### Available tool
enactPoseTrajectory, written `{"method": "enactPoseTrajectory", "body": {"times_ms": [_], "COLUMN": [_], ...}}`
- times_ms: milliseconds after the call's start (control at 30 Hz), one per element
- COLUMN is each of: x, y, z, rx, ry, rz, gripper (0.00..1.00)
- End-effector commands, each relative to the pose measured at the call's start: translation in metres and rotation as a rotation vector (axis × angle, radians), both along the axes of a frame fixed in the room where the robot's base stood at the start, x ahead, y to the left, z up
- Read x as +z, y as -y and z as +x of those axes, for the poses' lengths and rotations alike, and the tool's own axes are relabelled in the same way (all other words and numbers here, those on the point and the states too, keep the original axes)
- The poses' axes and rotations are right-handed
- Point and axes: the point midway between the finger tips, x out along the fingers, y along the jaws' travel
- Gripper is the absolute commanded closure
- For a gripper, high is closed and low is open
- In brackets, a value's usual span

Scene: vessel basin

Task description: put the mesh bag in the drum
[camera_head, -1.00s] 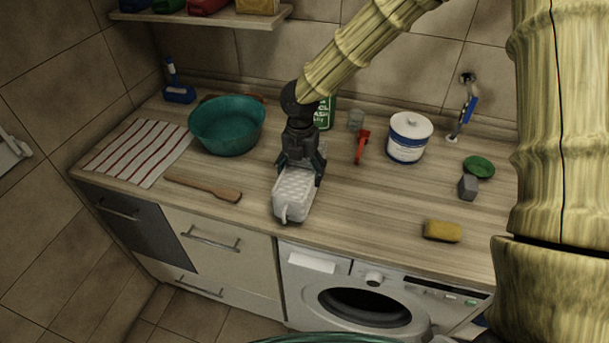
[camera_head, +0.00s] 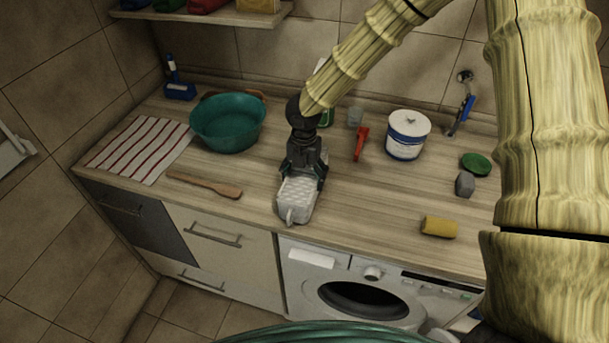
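The mesh bag (camera_head: 297,198) is a white, box-like bag with a grid texture and a small tab at its near end. It is at the counter's front edge, left of centre. My gripper (camera_head: 303,177) points down over its far end, with a dark finger against each side; it looks shut on the bag. I cannot tell whether the bag's underside touches the counter. The drum (camera_head: 365,300) is the dark round opening in the white washing machine (camera_head: 311,258) under the counter, below and right of the bag. Its lower part is partly hidden.
A teal basin (camera_head: 228,125), striped cloth (camera_head: 140,150) and wooden spatula (camera_head: 205,185) lie left. A red-handled tool (camera_head: 361,143), white tub (camera_head: 407,136), grey block (camera_head: 465,184) and yellow sponge (camera_head: 439,227) are right. A teal rim (camera_head: 330,333) crosses the bottom foreground.

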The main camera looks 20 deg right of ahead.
Motion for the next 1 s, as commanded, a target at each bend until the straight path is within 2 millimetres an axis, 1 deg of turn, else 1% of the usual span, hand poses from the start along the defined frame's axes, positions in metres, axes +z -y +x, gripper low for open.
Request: {"method": "enactPoseTrajectory", "body": {"times_ms": [33,100,467,600,767,1000], "x": [0.0,0.0,0.001,0.006,0.021,0.055], "y": [0.0,0.0,0.0,0.0,0.0,0.0], "z": [0.0,0.0,0.0,0.0,0.001,0.001], "rx": [0.0,0.0,0.0,-0.001,0.0,-0.001], "ry": [0.0,0.0,0.0,0.001,0.003,0.003], "rz": [0.0,0.0,0.0,0.0,0.001,0.001], "gripper": [0.13,0.0,0.0,0.0,0.0,0.0]}}
